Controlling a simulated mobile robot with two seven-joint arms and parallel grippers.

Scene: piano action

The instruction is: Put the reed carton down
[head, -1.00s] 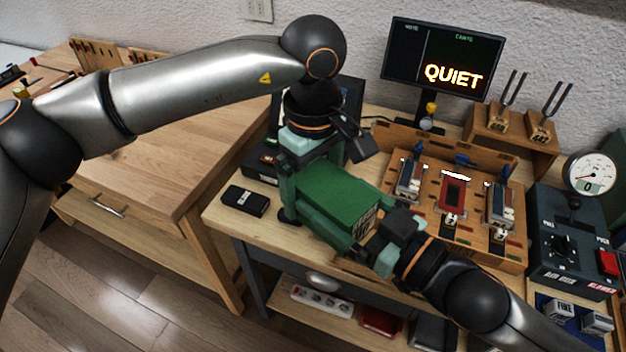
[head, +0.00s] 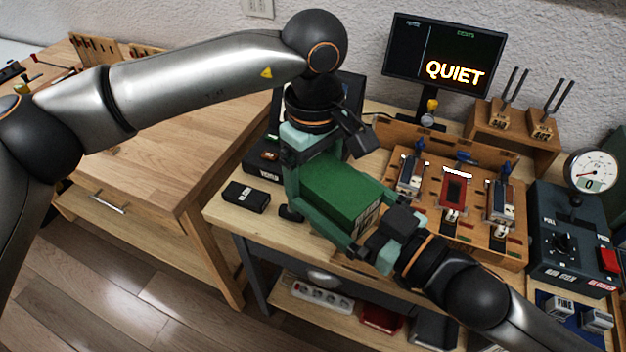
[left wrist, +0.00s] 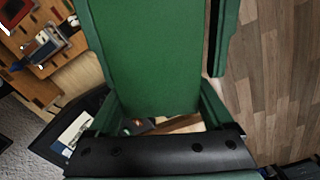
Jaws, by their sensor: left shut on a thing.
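The reed carton (head: 345,190) is a green box with a printed label on its right end, above the workbench. My left gripper (head: 335,215) has its teal-green fingers along the carton's sides and is shut on it. In the left wrist view the carton's green face (left wrist: 150,55) fills the middle between the fingers. My right gripper (head: 385,240) is close to the labelled end of the carton. Its fingertips are partly hidden, so I cannot tell its opening or whether it touches. The carton's underside is hidden.
A wooden tray with fixtures (head: 430,195) lies right of the carton. A small black box (head: 246,197) is on the bench's left part. A monitor (head: 442,55) and a wooden tuning-fork stand (head: 515,130) are behind. A dark gauge unit (head: 570,245) is at the right.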

